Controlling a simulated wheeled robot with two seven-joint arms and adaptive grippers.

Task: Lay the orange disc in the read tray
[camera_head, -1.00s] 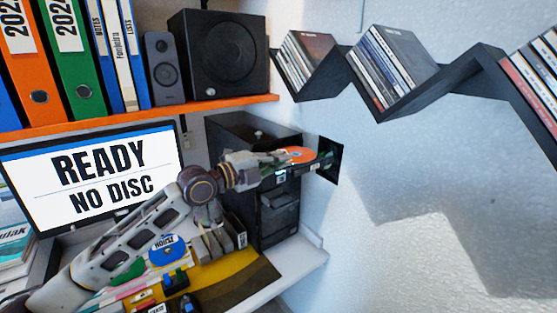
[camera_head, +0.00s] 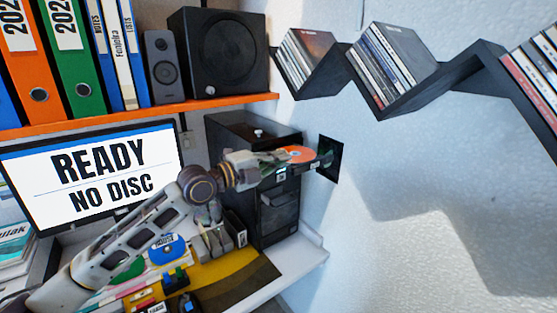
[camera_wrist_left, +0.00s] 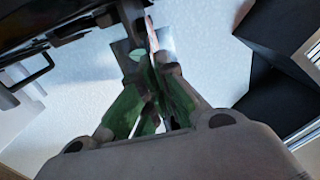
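The orange disc (camera_head: 297,154) is at my left gripper (camera_head: 316,160), in front of the upper part of the black computer tower (camera_head: 245,131). In the left wrist view the green fingers (camera_wrist_left: 147,68) come together on a thin reddish-white edge (camera_wrist_left: 151,34), which looks like the disc seen edge-on. The left gripper looks shut on the disc and holds it off the desk. The read tray cannot be made out clearly; the gripper and disc cover that part of the tower front. My right gripper is not in view.
A monitor (camera_head: 95,178) reads "READY NO DISC". Black zigzag shelves (camera_head: 400,102) with cases hang on the wall. An orange shelf (camera_head: 215,104) holds binders and speakers. A dark square (camera_head: 331,157) sits on the wall beside the tower. A blue disc (camera_head: 167,249) lies on the cluttered desk.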

